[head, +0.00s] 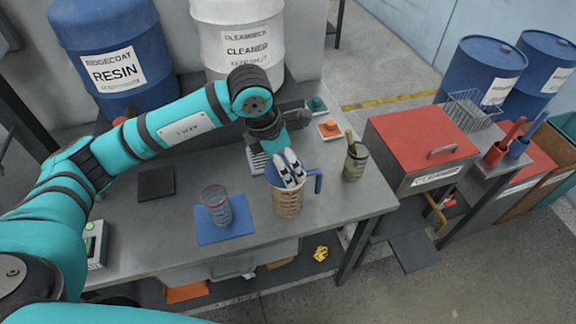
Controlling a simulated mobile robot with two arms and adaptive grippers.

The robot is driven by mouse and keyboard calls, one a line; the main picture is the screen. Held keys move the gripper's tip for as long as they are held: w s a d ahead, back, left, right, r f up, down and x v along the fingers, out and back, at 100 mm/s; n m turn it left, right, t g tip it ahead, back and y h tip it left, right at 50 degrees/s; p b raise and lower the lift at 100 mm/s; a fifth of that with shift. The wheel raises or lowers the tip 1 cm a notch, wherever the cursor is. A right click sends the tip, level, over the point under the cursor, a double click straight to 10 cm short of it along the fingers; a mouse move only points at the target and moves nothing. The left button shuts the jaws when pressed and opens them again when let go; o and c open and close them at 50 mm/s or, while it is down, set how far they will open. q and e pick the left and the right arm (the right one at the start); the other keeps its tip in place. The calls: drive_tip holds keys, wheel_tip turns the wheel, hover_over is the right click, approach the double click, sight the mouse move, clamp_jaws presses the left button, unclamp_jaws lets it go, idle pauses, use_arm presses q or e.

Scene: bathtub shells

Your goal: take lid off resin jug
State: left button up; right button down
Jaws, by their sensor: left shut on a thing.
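The resin jug (288,204) stands on the grey workbench (335,213), a tan, see-through jug with marks on its side and a blue handle (318,181) at its right. Its blue lid (272,174) shows at the top, partly covered by my left gripper. My left gripper (290,178) reaches down from above, its fingers shut on the lid at the jug's mouth. Whether the lid sits flush on the rim is hidden by the fingers. My right gripper is not in view.
A clear cup (216,204) stands on a blue mat (221,229) left of the jug. A brush pot (355,163) stands to the right. Blue resin (119,91) and white cleaner (234,36) drums are behind. A red-topped cabinet (416,139) stands right of the bench.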

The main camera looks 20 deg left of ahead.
use_arm(q)
drive_tip(key=shift+s+a+f+b, duration=0.15)
drive_tip(key=shift+s+b, duration=0.1)
drive_tip(key=shift+s, duration=0.35)
drive_tip(key=shift+s+a+b, duration=0.15)
drive_tip(key=shift+s+b, duration=0.05)
drive_tip(key=shift+s, duration=0.4)
clamp_jaws()
drive_tip(key=s+a+r+b, duration=0.1)
drive_tip(key=s+a+b, duration=0.1)
drive_tip(key=s, duration=0.9)
drive_tip(key=shift+s+r+b, duration=0.25)
drive_tip(key=shift+r+b, duration=0.1)
drive_tip(key=shift+b, duration=0.55)
drive_tip(key=shift+a, duration=0.1)
drive_tip(key=o, duration=0.7)
unclamp_jaws()
